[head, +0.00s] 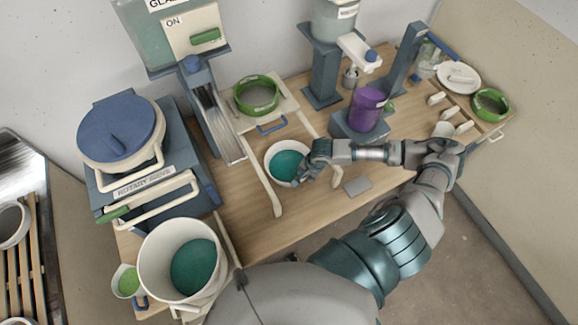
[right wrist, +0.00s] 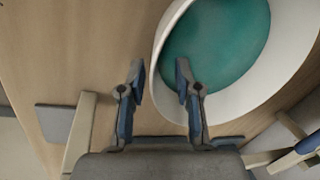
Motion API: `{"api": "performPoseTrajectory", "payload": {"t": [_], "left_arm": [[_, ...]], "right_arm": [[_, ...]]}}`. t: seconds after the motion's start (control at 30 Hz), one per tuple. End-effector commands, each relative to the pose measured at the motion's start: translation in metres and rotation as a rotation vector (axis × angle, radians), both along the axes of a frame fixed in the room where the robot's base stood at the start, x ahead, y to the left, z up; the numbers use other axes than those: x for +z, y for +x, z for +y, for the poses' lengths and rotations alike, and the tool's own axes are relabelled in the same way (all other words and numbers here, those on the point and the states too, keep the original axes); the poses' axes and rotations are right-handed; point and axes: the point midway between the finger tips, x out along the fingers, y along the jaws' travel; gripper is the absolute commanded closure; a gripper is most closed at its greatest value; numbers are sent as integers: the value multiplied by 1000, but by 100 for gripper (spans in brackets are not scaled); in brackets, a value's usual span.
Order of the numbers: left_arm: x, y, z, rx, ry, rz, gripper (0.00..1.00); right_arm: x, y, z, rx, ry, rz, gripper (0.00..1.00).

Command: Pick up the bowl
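The bowl (head: 286,163) is white with teal inside and sits upright on the wooden table, left of my right gripper (head: 303,177). In the right wrist view the bowl (right wrist: 285,70) fills the upper right. There my right gripper (right wrist: 160,78) is open, with a gap between its two fingers. The near rim of the bowl shows between the fingertips, with one finger over the wood outside and the other over the rim. I cannot tell whether either finger touches the bowl. My left gripper is not in view.
A green-rimmed sieve (head: 257,95) stands behind the bowl on a pale frame. A purple container (head: 367,109) stands behind my right forearm. A large white bucket (head: 160,262) with teal glaze stands front left. A grey plate (head: 357,186) lies on the table's front part.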

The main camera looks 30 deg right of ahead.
Motion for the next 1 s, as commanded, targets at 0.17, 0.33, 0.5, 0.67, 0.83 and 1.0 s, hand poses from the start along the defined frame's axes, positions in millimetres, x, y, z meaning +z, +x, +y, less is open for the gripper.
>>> {"api": "performPoseTrajectory", "payload": {"t": [0.17, 0.33, 0.5, 0.67, 0.83, 1.0], "left_arm": [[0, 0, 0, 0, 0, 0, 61], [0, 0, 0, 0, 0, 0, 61], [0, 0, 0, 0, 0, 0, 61], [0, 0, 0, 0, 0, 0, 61], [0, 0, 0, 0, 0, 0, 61], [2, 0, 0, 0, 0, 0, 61]], "right_arm": [[0, 0, 0, 0, 0, 1, 97], [0, 0, 0, 0, 0, 1, 100], [1, 1, 0, 0, 1, -3, 100], [1, 1, 0, 0, 1, -3, 100], [4, 1, 0, -1, 1, -2, 100], [12, 1, -1, -1, 0, -2, 100]]}}
